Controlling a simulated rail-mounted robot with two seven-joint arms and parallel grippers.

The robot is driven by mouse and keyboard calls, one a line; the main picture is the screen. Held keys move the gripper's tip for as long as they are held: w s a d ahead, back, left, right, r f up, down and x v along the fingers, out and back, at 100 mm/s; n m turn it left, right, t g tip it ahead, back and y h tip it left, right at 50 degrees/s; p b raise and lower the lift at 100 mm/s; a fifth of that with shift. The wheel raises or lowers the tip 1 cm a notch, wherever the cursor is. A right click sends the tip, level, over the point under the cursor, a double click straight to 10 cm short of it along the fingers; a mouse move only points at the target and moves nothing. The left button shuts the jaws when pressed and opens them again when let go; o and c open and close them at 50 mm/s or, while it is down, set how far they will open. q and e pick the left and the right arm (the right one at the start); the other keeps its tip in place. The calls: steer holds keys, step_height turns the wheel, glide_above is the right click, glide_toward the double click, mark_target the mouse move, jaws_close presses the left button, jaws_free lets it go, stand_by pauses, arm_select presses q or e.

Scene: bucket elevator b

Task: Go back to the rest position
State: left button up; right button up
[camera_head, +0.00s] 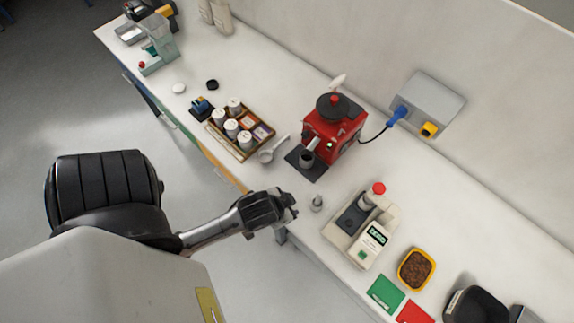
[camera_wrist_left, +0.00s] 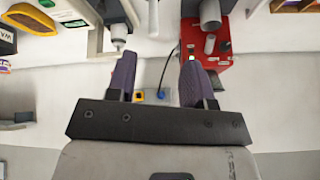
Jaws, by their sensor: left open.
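My left gripper (camera_head: 288,206) is in the head view, at the front edge of the white bench, its arm coming in from the lower left. It points toward the bench, with a small metal tamper-like piece (camera_head: 317,203) standing just beyond it. In the left wrist view the two purple-grey fingers of my left gripper (camera_wrist_left: 157,62) are apart with nothing between them. My right gripper is in neither view.
The white bench (camera_head: 440,245) runs diagonally. It holds a red grinder-like machine (camera_head: 333,128), a tray of jars (camera_head: 239,130), a scale-like device (camera_head: 361,222), a yellow bowl of brown beans (camera_head: 416,269) and a black bin (camera_head: 475,305). Open floor (camera_head: 75,100) lies left of the bench.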

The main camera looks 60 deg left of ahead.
arm_select(q)
steer(key=shift+s+d, duration=0.1)
steer(key=shift+s, duration=0.05)
steer(key=s+d+r+m+g+h+p, duration=0.1)
steer(key=s+d+r+m+g+p, duration=0.1)
steer(key=s, duration=0.3)
steer(key=shift+d+r+h+p, duration=0.2)
steer(key=shift+r+h+p, duration=0.25)
steer(key=shift+p, duration=0.15)
steer(key=shift+c, duration=0.2)
stand_by(0.6)
